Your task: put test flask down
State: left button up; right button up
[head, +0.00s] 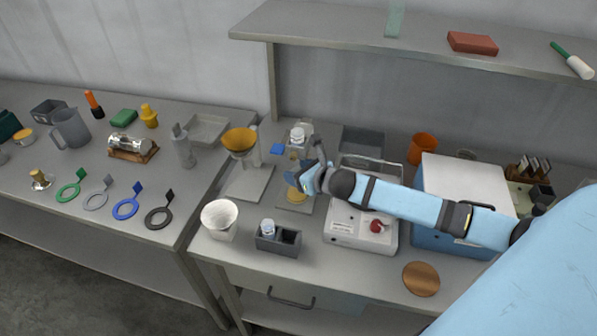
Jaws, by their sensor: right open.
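A small clear flask with a pale top (297,136) shows at the middle of the bench, just behind my right gripper. I take it to be the test flask, but it is small and partly hidden. My right gripper (303,178) is open, in front of the flask in the picture and above a round yellow disc (296,195) on a grey plate. I cannot tell whether the fingers touch anything. My left gripper is out of view.
A yellow funnel on a stand (240,139) and a white cup (219,217) stand to the left. A grey rack with a small bottle (279,238) is in front. A white device with a red knob (350,229) and a blue box (440,205) stand to the right. A shelf (340,32) overhangs the back.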

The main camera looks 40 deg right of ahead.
jog(key=r+v, duration=0.1)
jog(key=v, duration=1.1)
jog(key=shift+b, duration=0.45)
